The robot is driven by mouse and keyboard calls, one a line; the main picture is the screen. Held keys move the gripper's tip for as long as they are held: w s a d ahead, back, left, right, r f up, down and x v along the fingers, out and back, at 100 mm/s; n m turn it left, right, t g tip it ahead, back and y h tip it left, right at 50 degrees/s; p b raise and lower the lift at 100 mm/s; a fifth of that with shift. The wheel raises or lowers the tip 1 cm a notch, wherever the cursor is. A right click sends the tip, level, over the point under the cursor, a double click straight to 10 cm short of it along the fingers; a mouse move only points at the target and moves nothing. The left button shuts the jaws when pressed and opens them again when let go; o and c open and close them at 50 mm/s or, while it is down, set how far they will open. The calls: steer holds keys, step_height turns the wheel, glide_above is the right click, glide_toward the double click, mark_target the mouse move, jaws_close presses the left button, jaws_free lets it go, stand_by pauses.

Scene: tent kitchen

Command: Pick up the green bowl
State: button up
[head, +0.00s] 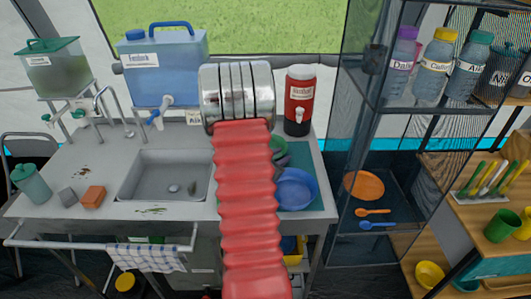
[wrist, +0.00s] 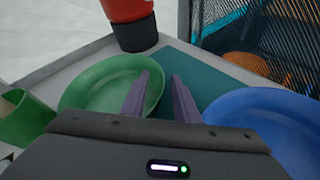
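The green bowl (wrist: 95,88) is a wide, shallow bowl on the teal mat (wrist: 205,72), left of centre in the wrist view. My gripper (wrist: 160,88) is open, with a gap between its two purple-grey fingers. The left finger overlaps the bowl's right rim in the picture. The right finger appears over the mat, outside the bowl. I cannot tell whether either finger touches the bowl. In the head view my red arm hides most of this spot, and only a bit of green shows beside it.
A blue bowl (wrist: 265,125) lies close on the right, also in the head view (head: 297,190). A green cup (wrist: 22,120) stands left of the green bowl. A red drink container (head: 300,100) stands behind. The sink (head: 165,178) is left, a shelf rack (head: 385,215) right.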

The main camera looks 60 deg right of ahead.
steer(key=shift+c, duration=0.5)
jaws_close()
